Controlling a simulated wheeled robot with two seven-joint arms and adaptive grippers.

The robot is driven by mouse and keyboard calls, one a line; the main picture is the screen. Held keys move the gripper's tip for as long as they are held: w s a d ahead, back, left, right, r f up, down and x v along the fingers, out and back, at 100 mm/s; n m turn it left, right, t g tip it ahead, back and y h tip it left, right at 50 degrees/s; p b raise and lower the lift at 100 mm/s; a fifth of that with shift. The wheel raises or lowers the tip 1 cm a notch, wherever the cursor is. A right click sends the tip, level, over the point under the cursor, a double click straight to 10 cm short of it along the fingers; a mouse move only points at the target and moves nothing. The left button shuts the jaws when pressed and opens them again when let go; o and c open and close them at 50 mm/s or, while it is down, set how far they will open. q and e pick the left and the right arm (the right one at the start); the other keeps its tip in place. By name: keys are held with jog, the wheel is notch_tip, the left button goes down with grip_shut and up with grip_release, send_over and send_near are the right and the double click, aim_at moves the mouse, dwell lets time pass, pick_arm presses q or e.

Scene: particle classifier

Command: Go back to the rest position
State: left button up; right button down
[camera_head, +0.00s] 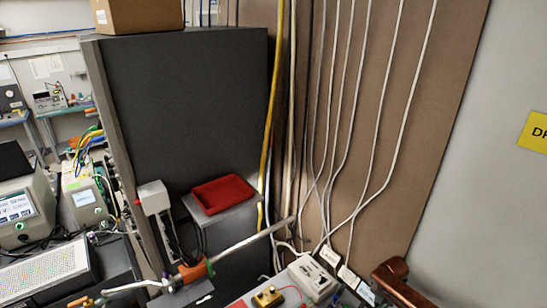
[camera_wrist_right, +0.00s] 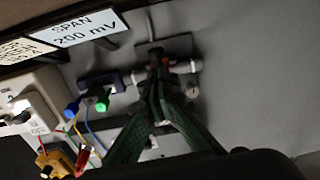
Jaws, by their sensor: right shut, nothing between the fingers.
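In the right wrist view, my right gripper (camera_wrist_right: 157,76) has its two dark green fingers brought together at the tips, with nothing seen held between them. The tips are in front of a grey panel (camera_wrist_right: 240,85), close in the picture to a small white horizontal fitting; whether they touch it I cannot tell. I cannot make out my right gripper in the head view. My left gripper is in neither view.
The wrist view shows a "SPAN 200 mV" label (camera_wrist_right: 85,29), a blue plug (camera_wrist_right: 72,109), a green plug (camera_wrist_right: 102,103) and loose wires. The head view shows a dark cabinet (camera_head: 185,110), a red tray (camera_head: 223,194), hanging cables and a white device (camera_head: 313,279).

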jog(key=shift+f, duration=1.25)
jog(key=shift+s, duration=0.1)
